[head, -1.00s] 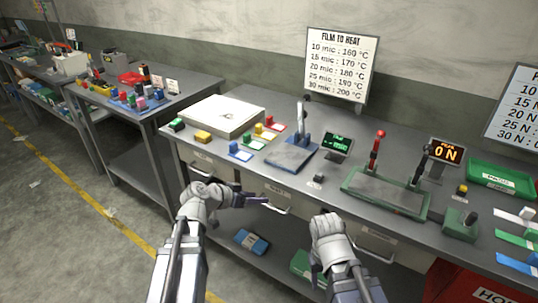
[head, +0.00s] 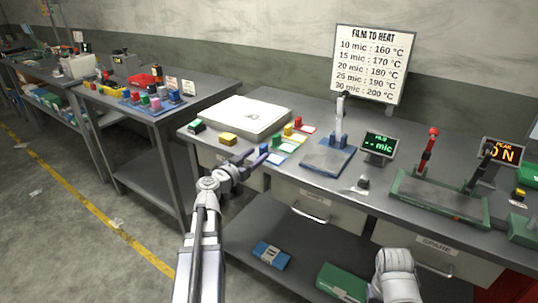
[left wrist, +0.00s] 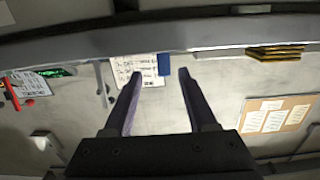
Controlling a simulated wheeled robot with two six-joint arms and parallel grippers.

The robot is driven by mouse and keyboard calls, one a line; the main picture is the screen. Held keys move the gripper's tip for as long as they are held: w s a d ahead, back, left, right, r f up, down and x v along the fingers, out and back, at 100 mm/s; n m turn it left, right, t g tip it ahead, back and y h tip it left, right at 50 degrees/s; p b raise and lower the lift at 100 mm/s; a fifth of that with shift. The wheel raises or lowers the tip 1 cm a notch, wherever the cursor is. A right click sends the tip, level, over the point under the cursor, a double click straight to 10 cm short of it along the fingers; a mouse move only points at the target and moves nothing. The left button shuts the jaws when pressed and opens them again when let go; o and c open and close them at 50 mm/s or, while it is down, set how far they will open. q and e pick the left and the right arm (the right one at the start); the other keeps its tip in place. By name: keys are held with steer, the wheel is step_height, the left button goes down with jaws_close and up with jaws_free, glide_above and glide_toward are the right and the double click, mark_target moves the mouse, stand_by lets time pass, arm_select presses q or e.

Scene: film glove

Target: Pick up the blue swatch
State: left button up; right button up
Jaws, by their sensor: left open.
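The blue swatch (head: 265,150) stands at the front of the grey bench, with a white card beside it. It is partly hidden by my left gripper (head: 261,158), which is at the bench's front edge just before it. The left gripper is open and empty. In the left wrist view the blue swatch (left wrist: 164,64) shows beyond and between the two open purple fingertips (left wrist: 160,74), apart from both. Of my right arm, only a white wrist part shows at the bottom of the head view; its fingers are not visible.
A yellow block (head: 228,139) and a green block (head: 196,126) are to the left, before a white slab (head: 247,116). A blue-based press (head: 328,158) is to the right. Drawers and a shelf lie below.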

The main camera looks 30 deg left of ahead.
mark_target(261, 150)
arm_select(q)
steer(key=shift+w+a+f, duration=0.1)
steer(key=shift+w, duration=2.8)
jaws_close()
